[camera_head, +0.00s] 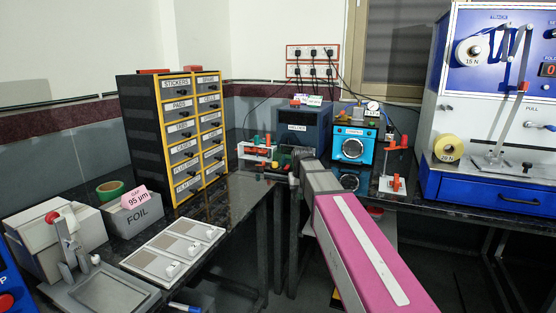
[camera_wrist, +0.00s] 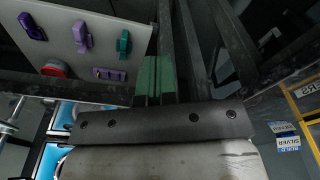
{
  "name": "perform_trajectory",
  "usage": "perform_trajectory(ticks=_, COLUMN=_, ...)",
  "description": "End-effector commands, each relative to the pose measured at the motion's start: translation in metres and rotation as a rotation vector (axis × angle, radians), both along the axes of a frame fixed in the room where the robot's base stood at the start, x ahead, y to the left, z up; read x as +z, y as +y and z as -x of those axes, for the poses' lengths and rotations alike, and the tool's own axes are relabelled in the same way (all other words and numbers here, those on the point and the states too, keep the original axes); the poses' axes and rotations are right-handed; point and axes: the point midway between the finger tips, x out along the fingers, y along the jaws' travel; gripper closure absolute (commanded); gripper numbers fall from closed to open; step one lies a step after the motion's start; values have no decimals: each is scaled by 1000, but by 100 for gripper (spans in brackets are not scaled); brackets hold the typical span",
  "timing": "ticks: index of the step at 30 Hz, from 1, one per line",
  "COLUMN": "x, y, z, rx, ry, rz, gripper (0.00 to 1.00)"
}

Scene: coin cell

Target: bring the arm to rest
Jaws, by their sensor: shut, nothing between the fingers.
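My arm reaches in the head view from the lower right, with a pink link and a grey wrist part, up to the middle of the picture. Its end is beside the dark bench's edge, in front of the small machines; the fingers are too small to make out there. In the wrist view my gripper (camera_wrist: 156,76) shows as a dark bar with two greenish fingers close together. It is shut and holds nothing. No object touches the fingers.
A yellow-framed drawer cabinet (camera_head: 186,137), a blue pump-like machine (camera_head: 353,143) and a dark box machine (camera_head: 303,127) stand behind. A grey foil bin (camera_head: 138,217) and a tray of pads (camera_head: 174,249) are at left. A large blue-white tester (camera_head: 497,183) stands right.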

Motion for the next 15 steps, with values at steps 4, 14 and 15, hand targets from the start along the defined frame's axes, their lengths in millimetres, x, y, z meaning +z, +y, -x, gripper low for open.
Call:
perform_trajectory(ticks=4, x=-56, y=-25, z=42, rx=-20, ry=25, rz=2, gripper=100)
perform_trajectory(ticks=14, x=-155, y=-70, z=132, rx=-62, ry=70, rz=5, gripper=100)
perform_trajectory(ticks=15, x=-165, y=-75, z=144, rx=-66, ry=74, rz=5, gripper=100)
